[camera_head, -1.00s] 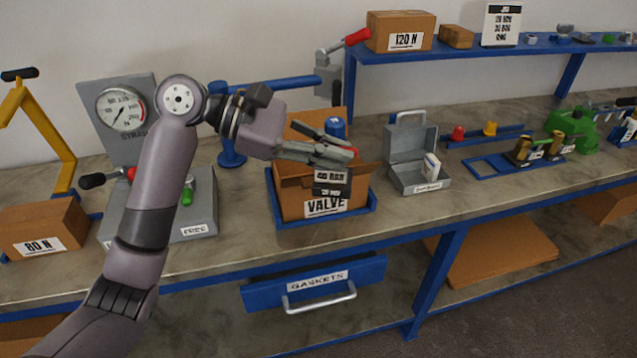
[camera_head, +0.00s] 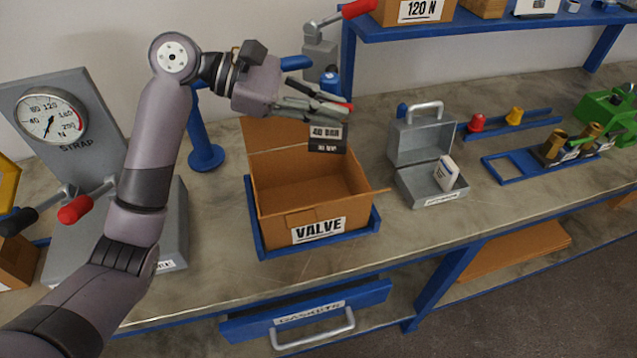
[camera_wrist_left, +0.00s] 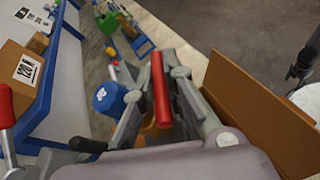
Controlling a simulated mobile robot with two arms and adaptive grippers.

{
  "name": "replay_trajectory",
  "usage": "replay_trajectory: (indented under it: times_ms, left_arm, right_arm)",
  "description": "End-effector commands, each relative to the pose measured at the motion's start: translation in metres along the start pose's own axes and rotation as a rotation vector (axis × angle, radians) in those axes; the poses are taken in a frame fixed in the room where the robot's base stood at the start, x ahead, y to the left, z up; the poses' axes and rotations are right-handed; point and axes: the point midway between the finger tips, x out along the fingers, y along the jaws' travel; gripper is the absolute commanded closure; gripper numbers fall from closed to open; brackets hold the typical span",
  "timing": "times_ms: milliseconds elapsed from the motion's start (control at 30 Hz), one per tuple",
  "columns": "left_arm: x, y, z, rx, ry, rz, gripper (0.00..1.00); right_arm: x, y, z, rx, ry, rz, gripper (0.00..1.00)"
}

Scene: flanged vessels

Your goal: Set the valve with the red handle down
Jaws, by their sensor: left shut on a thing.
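My left gripper (camera_head: 335,106) is shut on the valve with the red handle, held in the air above the open cardboard box marked VALVE (camera_head: 275,212). The red handle (camera_wrist_left: 160,90) lies between the fingers in the left wrist view; only its red tip (camera_head: 349,107) shows in the head view. Most of the valve body is hidden.
The box sits in a blue tray (camera_head: 262,256), flaps open, and looks empty. A blue stand (camera_head: 205,152) is behind my left arm. A grey strap gauge (camera_head: 52,118) is left, an open grey case (camera_head: 425,185) right. A shelf with boxes (camera_head: 415,12) is behind. Bench space beyond the case is partly clear.

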Motion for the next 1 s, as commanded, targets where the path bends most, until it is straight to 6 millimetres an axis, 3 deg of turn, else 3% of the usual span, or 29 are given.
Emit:
replay_trajectory:
  times_ms: [100,200,400,600,1000]
  left_arm:
    - [0.011,-0.009,-0.025,-0.004,-0.004,0.0,1.0]
    - [0.019,-0.016,-0.046,-0.004,-0.004,0.001,1.0]
    - [0.037,-0.031,-0.086,-0.003,-0.004,0.001,1.0]
    - [0.047,-0.038,-0.111,0.003,-0.004,0.003,1.0]
    - [0.062,-0.051,-0.148,0.001,-0.004,0.003,1.0]
  right_arm:
    - [-0.003,-0.004,0.023,0.0,-0.035,-0.005,0.49]
    - [-0.004,-0.006,0.032,-0.001,-0.048,-0.007,0.49]
    - [-0.005,-0.005,0.022,-0.002,-0.033,-0.006,0.49]
    - [-0.004,-0.004,0.001,-0.001,0.001,-0.005,0.49]
    - [-0.005,-0.007,0.013,-0.001,-0.019,-0.008,0.49]
